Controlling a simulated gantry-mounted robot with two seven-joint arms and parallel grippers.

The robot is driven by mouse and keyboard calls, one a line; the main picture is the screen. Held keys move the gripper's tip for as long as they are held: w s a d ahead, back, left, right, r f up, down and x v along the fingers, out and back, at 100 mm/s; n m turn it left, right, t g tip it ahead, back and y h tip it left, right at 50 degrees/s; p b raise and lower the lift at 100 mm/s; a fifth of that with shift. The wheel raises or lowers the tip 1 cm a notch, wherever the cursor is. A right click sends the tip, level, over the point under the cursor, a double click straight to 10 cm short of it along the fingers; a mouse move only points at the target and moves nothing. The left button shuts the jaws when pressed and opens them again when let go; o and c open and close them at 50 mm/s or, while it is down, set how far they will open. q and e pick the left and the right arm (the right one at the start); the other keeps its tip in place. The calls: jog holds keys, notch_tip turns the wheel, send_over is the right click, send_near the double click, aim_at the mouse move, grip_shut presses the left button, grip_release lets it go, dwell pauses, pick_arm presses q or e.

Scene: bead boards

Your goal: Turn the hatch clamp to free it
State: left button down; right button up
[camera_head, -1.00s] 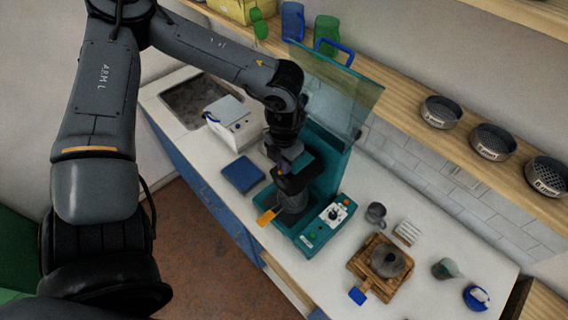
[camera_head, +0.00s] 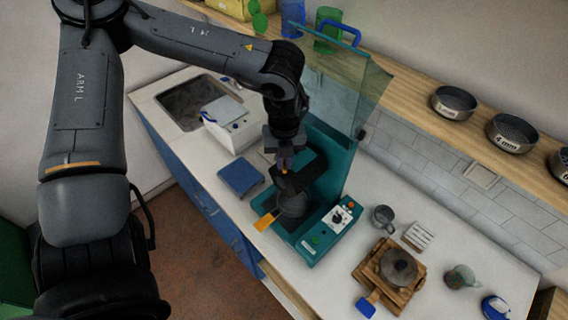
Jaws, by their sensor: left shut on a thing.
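A teal machine (camera_head: 329,237) stands on the white counter, with a clear hatch (camera_head: 345,95) raised at its back and a small control panel at its front right. A black clamp (camera_head: 307,178) sits over a dark round pot (camera_head: 292,203) in the machine. An orange tab (camera_head: 265,221) sticks out at the front left. My left gripper (camera_head: 285,166) comes down from above and is shut at the top of the clamp. The fingertips and their exact hold are small and dark. My right gripper is not in view.
A mug (camera_head: 382,217) and a wooden board (camera_head: 367,270) with a round stone-like piece are on the right. A shelf (camera_head: 410,85) with sieves runs behind.

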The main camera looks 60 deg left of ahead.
pick_arm(q)
jog(key=n+b, duration=0.2)
jog(key=n, duration=0.2)
jog(key=shift+n, duration=0.3)
jog(key=shift+n+b, duration=0.5)
jog(key=shift+n, duration=0.9)
jog(key=c, duration=1.2)
grip_release()
notch_tip(320, 180, up, 11)
jog(key=shift+f, duration=0.1)
jog(key=shift+s, duration=0.1)
